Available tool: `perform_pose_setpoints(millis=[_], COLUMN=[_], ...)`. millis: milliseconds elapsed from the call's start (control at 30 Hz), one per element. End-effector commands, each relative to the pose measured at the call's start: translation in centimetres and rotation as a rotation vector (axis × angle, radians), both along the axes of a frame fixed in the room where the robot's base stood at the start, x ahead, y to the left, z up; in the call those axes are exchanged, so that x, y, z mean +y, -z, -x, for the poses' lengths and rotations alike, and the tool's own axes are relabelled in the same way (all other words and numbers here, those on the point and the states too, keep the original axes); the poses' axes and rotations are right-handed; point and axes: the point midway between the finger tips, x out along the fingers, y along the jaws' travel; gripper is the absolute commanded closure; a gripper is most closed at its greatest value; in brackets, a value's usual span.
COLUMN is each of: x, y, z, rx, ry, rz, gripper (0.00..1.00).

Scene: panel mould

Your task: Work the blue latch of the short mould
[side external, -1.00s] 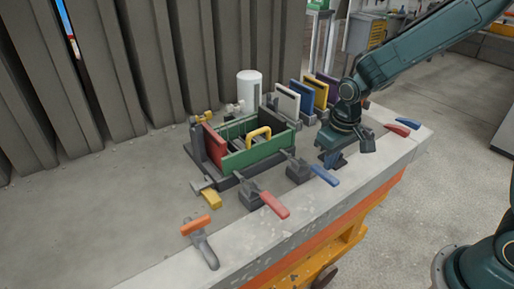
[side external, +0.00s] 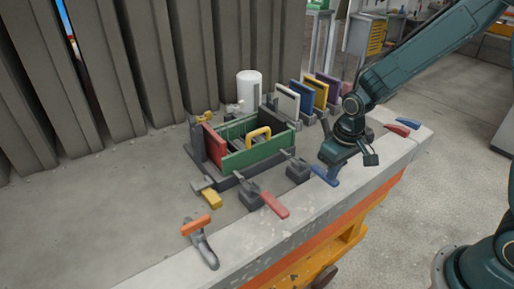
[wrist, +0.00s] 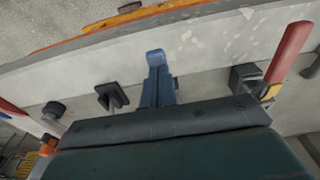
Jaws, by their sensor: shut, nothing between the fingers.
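The short mould (side external: 250,157) has green and red side panels and a yellow handle and stands on the bench. Its blue latch (side external: 323,176) shows as a blue lever at the mould's right front, pointing toward the bench's front edge. My gripper (side external: 331,166) is shut and empty, low beside the blue lever; whether they touch I cannot tell. In the wrist view the shut fingers (wrist: 158,88) reach up from the dark gripper body. A brighter blue end, seemingly the lever tip (wrist: 155,57), shows just beyond them. The rest of the latch is hidden there.
A red-handled clamp (side external: 270,201) stands left of the blue latch, and an orange-handled clamp (side external: 196,225) at the front left. Coloured panels (side external: 309,93) stand in a row behind. Red and blue handles (side external: 402,127) lie at the right. The left bench is clear.

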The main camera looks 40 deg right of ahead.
Motion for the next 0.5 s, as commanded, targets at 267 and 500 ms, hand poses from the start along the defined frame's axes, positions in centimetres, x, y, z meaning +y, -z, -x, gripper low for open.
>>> perform_pose_setpoints(millis=[267,500], x=[0.0,0.0], y=[-0.7,-3.7], z=[0.4,0.2], rx=[0.014,0.000], ry=[0.000,0.000], rz=[0.000,0.000], gripper=[1.00,1.00])
